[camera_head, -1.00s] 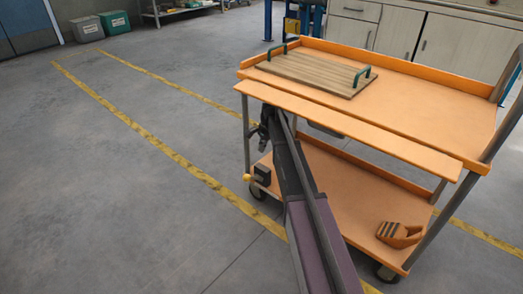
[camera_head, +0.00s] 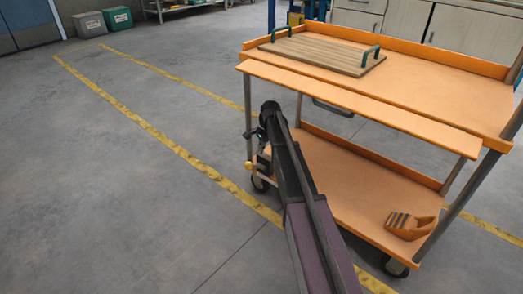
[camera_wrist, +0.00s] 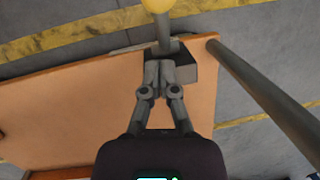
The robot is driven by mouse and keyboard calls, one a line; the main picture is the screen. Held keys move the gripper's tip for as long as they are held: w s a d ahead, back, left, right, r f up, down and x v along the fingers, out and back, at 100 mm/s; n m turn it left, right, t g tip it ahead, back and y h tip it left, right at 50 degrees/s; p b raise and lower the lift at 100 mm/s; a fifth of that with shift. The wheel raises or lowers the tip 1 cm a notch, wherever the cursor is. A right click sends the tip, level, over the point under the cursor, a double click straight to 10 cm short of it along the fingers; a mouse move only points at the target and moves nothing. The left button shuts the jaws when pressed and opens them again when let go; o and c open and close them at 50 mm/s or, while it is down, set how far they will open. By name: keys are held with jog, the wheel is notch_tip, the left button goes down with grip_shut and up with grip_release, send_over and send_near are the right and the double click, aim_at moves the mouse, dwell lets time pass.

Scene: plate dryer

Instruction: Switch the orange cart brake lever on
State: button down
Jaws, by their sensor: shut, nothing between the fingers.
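The orange cart (camera_head: 390,85) stands in the right half of the head view. Its brake lever has a yellow ball knob (camera_head: 249,167) at the lower shelf's near left corner. In the wrist view the knob (camera_wrist: 157,4) is at the top edge, on a short grey shaft (camera_wrist: 166,28) rising from a dark block (camera_wrist: 182,66). My gripper (camera_wrist: 158,68) is shut and empty, its fingertips over or against this block, just below the shaft. I cannot tell whether they touch. In the head view my arm hides most of the gripper and part of the block.
A cart post (camera_head: 247,105) stands close to the lever, and a grey post (camera_wrist: 270,95) crosses the wrist view's right side. A wooden tray (camera_head: 320,53) is on the top shelf. A small orange object (camera_head: 408,226) lies on the lower shelf (camera_head: 350,185). Floor to the left is clear.

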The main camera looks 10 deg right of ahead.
aim_at(253, 165)
jog(key=shift+s+a+f+b, duration=0.35)
jog(key=shift+a+f+b, duration=0.2)
jog(key=shift+a+f, duration=0.2)
jog(key=shift+s+a+f+b, duration=0.35)
jog(key=shift+a+f+b, duration=0.2)
jog(key=shift+a, duration=0.25)
jog(key=shift+s+d+f, duration=0.1)
jog(key=shift+d, duration=0.05)
